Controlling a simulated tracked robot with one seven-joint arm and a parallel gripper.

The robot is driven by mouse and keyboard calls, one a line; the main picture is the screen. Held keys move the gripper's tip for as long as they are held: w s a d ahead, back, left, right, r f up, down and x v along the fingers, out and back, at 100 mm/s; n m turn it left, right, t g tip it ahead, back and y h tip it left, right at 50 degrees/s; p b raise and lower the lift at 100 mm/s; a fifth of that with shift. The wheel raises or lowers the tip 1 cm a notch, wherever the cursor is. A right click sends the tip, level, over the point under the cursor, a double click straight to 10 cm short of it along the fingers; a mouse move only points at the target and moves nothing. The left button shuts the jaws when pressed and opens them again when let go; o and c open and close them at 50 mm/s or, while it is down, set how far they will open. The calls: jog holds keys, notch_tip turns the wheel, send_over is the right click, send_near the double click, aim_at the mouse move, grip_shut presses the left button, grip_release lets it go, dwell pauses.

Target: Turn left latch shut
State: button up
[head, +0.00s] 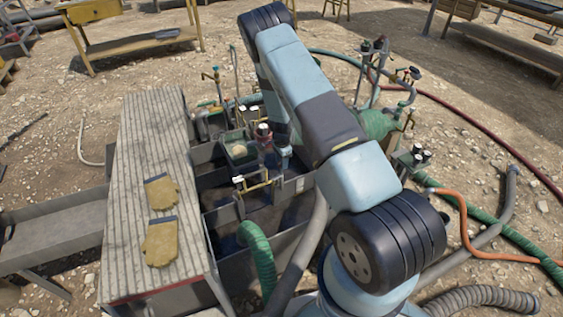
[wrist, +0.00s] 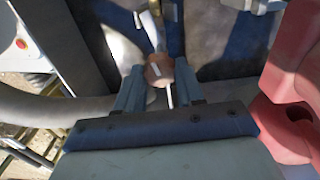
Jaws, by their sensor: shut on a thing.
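A thin white pin stands out just below the knob. In the head view, my arm covers most of the gripper and the held handle. A yellow bar (head: 257,184) with white tags shows at the tank's front part; I cannot tell whether it belongs to the latch.
The tank's grey dividing walls (head: 222,216) surround the work area. A ribbed cover with two yellow gloves (head: 160,240) lies at left. A green hose (head: 258,255) hangs over the near edge. A large red part (wrist: 293,95) is close at right in the wrist view.

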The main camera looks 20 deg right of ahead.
jog(key=shift+m, duration=1.6)
jog(key=o, duration=1)
jog(key=shift+o, duration=0.2)
notch_tip(320, 180, up, 14)
jog(key=shift+f, duration=0.2)
jog(key=shift+r, duration=0.1)
